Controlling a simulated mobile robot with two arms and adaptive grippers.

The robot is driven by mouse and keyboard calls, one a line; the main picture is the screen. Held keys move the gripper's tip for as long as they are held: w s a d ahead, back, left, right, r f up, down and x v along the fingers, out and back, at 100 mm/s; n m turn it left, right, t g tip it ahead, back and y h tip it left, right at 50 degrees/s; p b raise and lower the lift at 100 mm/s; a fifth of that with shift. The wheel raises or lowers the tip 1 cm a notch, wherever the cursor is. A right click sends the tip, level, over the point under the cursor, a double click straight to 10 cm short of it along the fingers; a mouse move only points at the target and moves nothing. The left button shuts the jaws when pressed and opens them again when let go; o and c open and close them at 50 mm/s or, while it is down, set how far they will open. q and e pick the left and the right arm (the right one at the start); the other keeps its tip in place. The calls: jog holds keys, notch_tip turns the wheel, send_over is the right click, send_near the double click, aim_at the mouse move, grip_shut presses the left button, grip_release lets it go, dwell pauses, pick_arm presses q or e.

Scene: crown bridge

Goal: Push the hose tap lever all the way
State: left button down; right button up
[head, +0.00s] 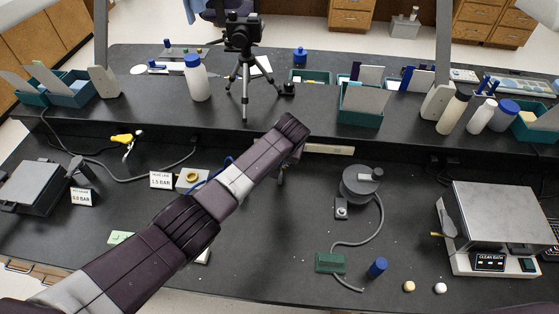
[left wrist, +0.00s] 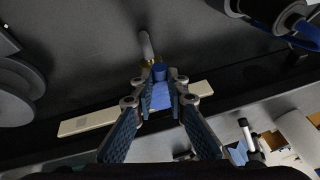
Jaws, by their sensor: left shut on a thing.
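My left arm crosses the head view from the lower left to the middle. Its gripper (head: 283,172) is mostly hidden behind the wrist. In the left wrist view the gripper (left wrist: 160,77) is shut on a blue lever (left wrist: 160,96), which shows between the two fingers. A brass fitting (left wrist: 151,63) and a grey spout (left wrist: 146,44) show just beyond the fingertips, against the dark bench. The lever is hidden in the head view. My right gripper is in neither view.
A grey round device (head: 358,184) with a hose stands right of the gripper. A blue-capped bottle (head: 197,80) and a tripod (head: 245,75) stand on the raised shelf. A steel-topped box (head: 500,220) is at the right. A yellow-handled item (head: 122,138) lies at left.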

pick_arm(q)
jog(key=shift+d+n, duration=0.3)
jog(key=shift+n, duration=0.2)
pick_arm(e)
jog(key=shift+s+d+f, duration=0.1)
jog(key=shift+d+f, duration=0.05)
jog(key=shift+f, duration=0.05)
pick_arm(q)
jog(key=shift+r, duration=0.1)
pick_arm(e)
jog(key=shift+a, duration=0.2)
pick_arm(q)
jog(key=c, duration=1.9)
grip_release()
jog(key=v, duration=1.2)
jog(key=shift+d, duration=0.25)
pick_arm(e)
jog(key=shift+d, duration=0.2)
